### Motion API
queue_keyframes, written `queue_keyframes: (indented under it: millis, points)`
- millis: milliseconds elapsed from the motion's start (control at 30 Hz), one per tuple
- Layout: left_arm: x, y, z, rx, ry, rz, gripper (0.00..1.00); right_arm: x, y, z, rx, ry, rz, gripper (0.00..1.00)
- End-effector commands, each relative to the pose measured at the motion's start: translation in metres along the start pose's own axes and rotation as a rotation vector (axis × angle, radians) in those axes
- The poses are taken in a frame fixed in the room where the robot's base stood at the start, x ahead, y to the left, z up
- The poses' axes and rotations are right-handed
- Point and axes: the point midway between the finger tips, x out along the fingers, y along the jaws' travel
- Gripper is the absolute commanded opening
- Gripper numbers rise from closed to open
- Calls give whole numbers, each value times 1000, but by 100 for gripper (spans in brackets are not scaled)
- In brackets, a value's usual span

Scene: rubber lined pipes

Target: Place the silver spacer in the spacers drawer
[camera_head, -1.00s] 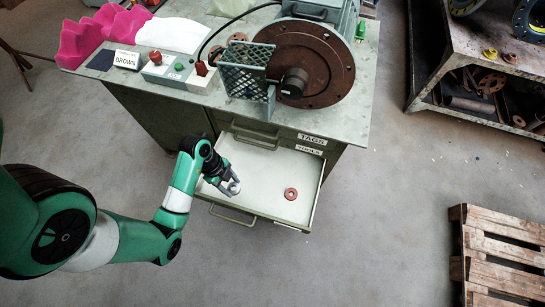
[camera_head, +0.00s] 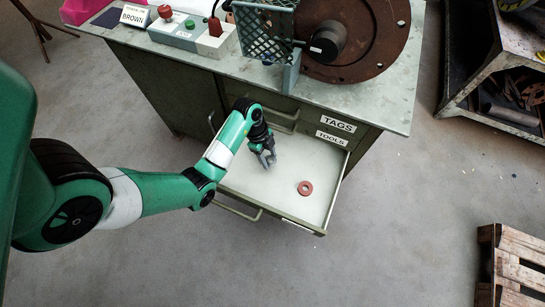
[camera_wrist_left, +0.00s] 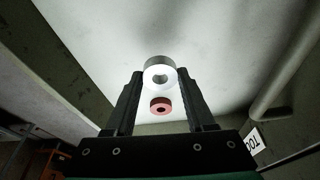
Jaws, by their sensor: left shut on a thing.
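The silver spacer (camera_wrist_left: 160,74) is a short pale metal ring, seen between the fingertips of my left gripper (camera_wrist_left: 161,90) in the left wrist view. In the head view my left gripper (camera_head: 267,162) hangs over the open drawer (camera_head: 258,186), toward its back left; the spacer is hard to make out there. Its height above the drawer floor is unclear. A reddish-brown ring (camera_head: 305,188) lies flat on the pale drawer floor to the right of my gripper and also shows in the wrist view (camera_wrist_left: 160,106). My right gripper is out of view.
Closed drawers labelled TAGS (camera_head: 338,124) and TOOLS (camera_head: 332,138) sit above the open one. The bench top (camera_head: 370,98) overhangs behind my gripper and carries a rusty flange (camera_head: 385,40) and mesh guard (camera_head: 265,30). A pallet (camera_head: 515,260) lies at the right.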

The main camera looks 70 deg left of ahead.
Motion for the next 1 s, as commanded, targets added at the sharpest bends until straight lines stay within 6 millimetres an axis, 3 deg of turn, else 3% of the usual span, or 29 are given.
queue_keyframes:
  millis: [33,267,500,867,900,1000]
  points:
    - [10,-5,1,1,0,-1,0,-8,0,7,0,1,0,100]
    - [14,-10,0,0,0,0,0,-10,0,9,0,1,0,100]
    - [51,-16,8,0,1,0,0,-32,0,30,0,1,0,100]
    - [53,-16,8,0,1,0,0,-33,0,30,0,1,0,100]
    - [53,-16,8,0,0,0,56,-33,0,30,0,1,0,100]
    - [52,-16,8,0,0,0,74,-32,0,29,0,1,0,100]
